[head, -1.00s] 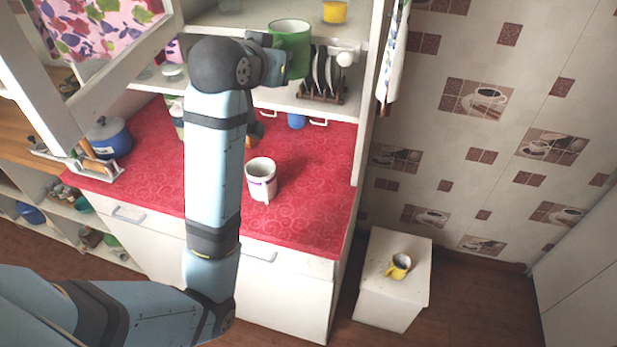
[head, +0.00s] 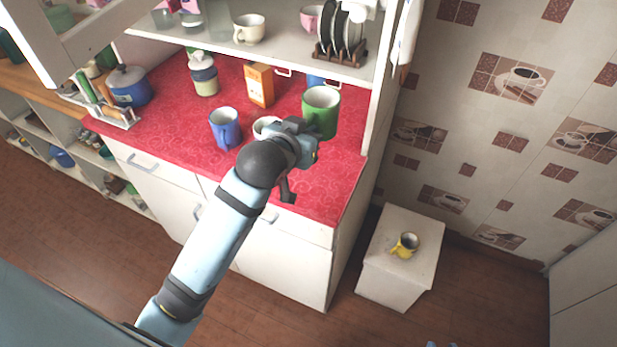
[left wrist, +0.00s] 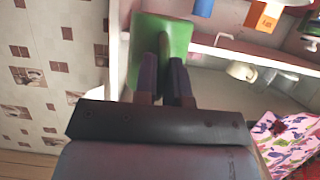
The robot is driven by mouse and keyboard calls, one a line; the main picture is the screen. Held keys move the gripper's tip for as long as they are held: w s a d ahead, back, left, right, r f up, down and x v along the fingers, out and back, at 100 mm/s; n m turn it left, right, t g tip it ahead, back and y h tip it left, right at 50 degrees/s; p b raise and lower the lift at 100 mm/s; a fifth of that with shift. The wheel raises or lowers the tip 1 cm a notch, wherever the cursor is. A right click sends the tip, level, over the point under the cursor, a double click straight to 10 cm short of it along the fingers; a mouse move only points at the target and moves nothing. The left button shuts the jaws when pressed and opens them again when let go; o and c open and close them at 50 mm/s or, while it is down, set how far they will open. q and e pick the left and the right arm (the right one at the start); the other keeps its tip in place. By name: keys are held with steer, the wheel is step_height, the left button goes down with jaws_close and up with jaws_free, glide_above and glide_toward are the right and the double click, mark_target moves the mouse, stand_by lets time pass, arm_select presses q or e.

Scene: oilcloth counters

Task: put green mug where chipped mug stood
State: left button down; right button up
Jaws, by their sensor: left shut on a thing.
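The green mug (head: 321,113) is upright at the right part of the red counter in the head view; whether its base touches the counter cannot be told. My left gripper (head: 306,136) is shut on it. In the left wrist view the green mug (left wrist: 150,42) sits between the two dark fingers (left wrist: 163,72). A white mug (head: 264,124) stands on the counter, partly hidden behind my left gripper. A small yellow mug (head: 405,243) stands on a white box. I cannot tell from here which mug is chipped.
A blue mug (head: 225,128), an orange carton (head: 259,85) and a jar (head: 204,76) stand on the red counter (head: 165,135). The shelf (head: 285,52) above holds a cream cup (head: 249,28) and a plate rack (head: 340,48). The white box (head: 385,280) stands right of the counter.

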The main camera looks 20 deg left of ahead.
arm_select(q)
step_height(320, 180, down, 14)
steer(key=shift+f, duration=0.1)
stand_by(0.5)
steer(key=c, duration=1.2)
jaws_free()
steer(key=shift+f, duration=0.15)
steer(key=shift+c, duration=0.2)
steer(key=shift+o, duration=0.3)
steer(key=d+b+v, duration=0.1)
steer(key=v, duration=1)
steer(key=s+f+m+g+h, duration=0.1)
steer(key=s+f, duration=0.4)
steer(key=f, duration=0.4)
steer(key=s+f+m+g+h, duration=0.1)
steer(key=s+f, duration=0.5)
steer(key=f, duration=0.4)
steer(key=shift+d+f+m+g+h, duration=0.2)
steer(key=shift+d+m+g+h, duration=0.1)
